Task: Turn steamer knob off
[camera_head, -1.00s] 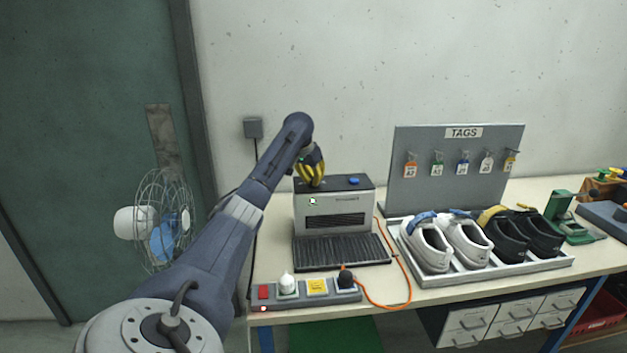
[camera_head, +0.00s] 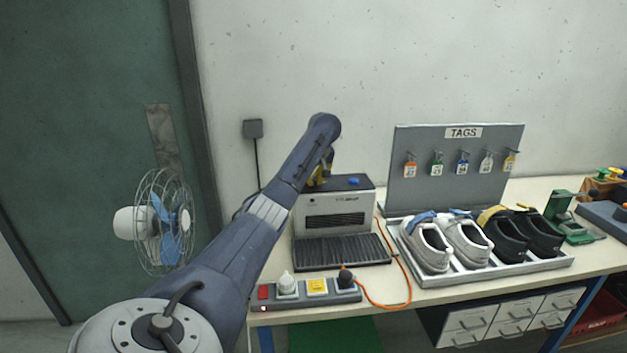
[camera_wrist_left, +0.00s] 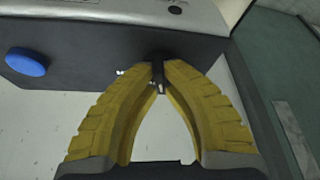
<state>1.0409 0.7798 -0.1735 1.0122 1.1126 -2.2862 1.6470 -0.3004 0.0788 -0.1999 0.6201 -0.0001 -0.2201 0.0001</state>
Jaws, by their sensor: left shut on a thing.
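The steamer (camera_head: 335,208) is a light grey box with a dark top and a ribbed dark plate in front, standing on the bench. A blue button (camera_head: 354,182) sits on its top and also shows in the left wrist view (camera_wrist_left: 26,62). My left gripper (camera_head: 318,182), with yellow fingers, is at the left part of the steamer's top, partly hidden by my arm. In the left wrist view its fingertips (camera_wrist_left: 161,68) are closed on the small dark knob (camera_wrist_left: 158,78). Most of the knob is hidden between them. No lit lamp shows on the steamer's front. My right gripper is not in view.
A power strip (camera_head: 318,297) with plugs lies at the bench's front edge, with an orange cable (camera_head: 408,290) running right. A shoe tray (camera_head: 490,272) and tag board (camera_head: 440,185) stand to the right. A caged fan (camera_head: 163,222) is at the left.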

